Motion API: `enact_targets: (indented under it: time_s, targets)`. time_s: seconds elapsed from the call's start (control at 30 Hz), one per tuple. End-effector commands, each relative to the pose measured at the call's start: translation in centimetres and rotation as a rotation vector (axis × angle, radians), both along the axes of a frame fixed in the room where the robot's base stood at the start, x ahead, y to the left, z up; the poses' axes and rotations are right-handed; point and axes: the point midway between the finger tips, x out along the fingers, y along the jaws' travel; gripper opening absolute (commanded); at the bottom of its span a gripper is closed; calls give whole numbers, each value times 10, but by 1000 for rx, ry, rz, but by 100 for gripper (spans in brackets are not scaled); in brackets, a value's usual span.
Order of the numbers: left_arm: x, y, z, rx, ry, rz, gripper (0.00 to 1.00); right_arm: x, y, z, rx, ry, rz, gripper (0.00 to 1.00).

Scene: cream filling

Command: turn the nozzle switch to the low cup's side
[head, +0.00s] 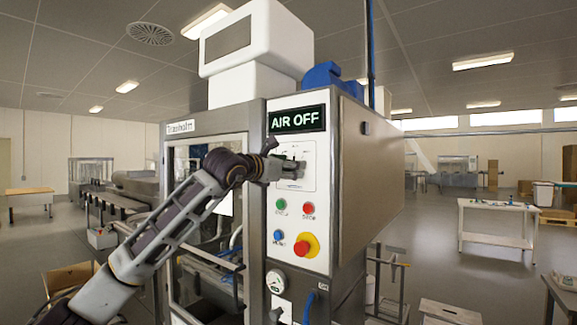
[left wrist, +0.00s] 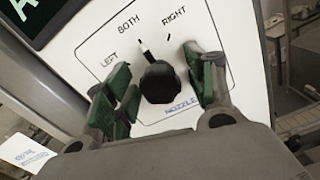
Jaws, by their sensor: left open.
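The nozzle switch (left wrist: 160,84) is a black round knob on a white panel marked LEFT, BOTH and RIGHT. Its light pointer appears to face BOTH. My left gripper (left wrist: 163,88) is open, with green-padded fingers on either side of the knob; I cannot tell whether they touch it. In the head view, my left gripper (head: 285,168) is at the machine's front panel, below the AIR OFF display (head: 297,119), and hides the switch. I cannot make out the low cup in either view. My right gripper is not in view.
Below the switch are green (head: 281,204), red (head: 309,208) and blue (head: 279,236) buttons, a red emergency stop (head: 306,246) on yellow, and a gauge (head: 276,281). A glass door (head: 205,215) with a metal frame stands left of the panel, behind my arm.

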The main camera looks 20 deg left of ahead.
Motion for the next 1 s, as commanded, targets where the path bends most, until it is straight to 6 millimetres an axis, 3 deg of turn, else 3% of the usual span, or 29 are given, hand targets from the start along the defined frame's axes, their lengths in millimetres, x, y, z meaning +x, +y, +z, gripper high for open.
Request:
enact_targets:
  time_s: [0.2,0.53,1.0]
  targets:
    - [0,0,0,0,0,0,52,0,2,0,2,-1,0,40]
    - [0,0,0,0,0,0,10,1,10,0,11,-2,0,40]
    - [-1,0,0,61,-23,0,9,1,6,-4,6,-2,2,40]
